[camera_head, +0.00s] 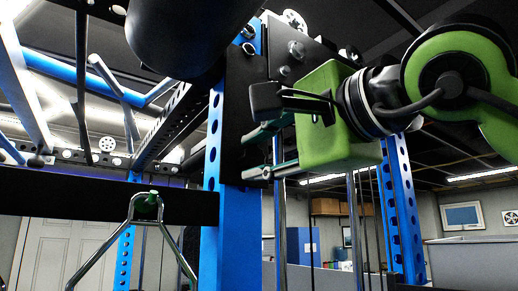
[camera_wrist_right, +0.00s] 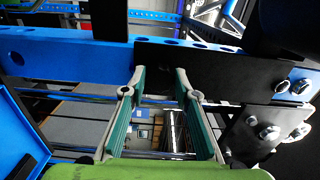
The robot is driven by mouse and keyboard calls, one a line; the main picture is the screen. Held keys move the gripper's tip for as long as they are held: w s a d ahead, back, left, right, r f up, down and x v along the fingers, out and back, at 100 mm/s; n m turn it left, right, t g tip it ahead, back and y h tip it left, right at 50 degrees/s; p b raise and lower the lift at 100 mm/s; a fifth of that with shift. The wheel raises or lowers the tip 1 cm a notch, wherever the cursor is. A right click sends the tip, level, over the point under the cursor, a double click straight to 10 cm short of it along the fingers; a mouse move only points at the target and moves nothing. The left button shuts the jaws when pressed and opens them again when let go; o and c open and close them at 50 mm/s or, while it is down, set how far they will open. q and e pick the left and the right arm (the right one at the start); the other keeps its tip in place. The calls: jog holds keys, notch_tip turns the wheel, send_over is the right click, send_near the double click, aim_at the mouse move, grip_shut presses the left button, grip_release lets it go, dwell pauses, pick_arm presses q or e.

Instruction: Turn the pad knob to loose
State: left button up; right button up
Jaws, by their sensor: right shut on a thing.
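My right gripper (camera_head: 252,155) reaches in from the right, its green body beside the blue upright (camera_head: 214,200). Its fingertips are at the black bracket (camera_head: 243,95) on that upright. In the right wrist view, my right gripper (camera_wrist_right: 158,80) has its two fingers well apart, tips against the black sleeve (camera_wrist_right: 195,62) on the blue beam. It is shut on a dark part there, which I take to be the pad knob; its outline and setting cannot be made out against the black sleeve. A black roller pad (camera_head: 172,35) hangs above. My left gripper is not in view.
A dark crossbar (camera_head: 90,195) runs left from the upright, with a metal triangular handle (camera_head: 140,235) on it. Bolts (camera_wrist_right: 285,86) stick out of black plates near the fingers. Another blue upright (camera_head: 402,205) stands at the right, behind my arm.

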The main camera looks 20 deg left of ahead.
jog(key=n+p, duration=0.1)
jog(key=n, duration=0.3)
jog(key=shift+f+n, duration=0.15)
jog(key=shift+n, duration=0.15)
jog(key=shift+f+n+p, duration=0.2)
jog(key=shift+n+p, duration=0.4)
jog(key=shift+n, duration=1.3)
jog(key=shift+f, duration=0.1)
jog(key=o, duration=1.1)
jog(key=shift+d+r, duration=0.1)
jog(key=shift+r, duration=0.1)
jog(key=shift+s+d, duration=0.15)
jog(key=shift+d, duration=0.05)
jog(key=v, duration=1.1)
jog(key=shift+s+d, duration=0.15)
jog(key=shift+s, duration=0.1)
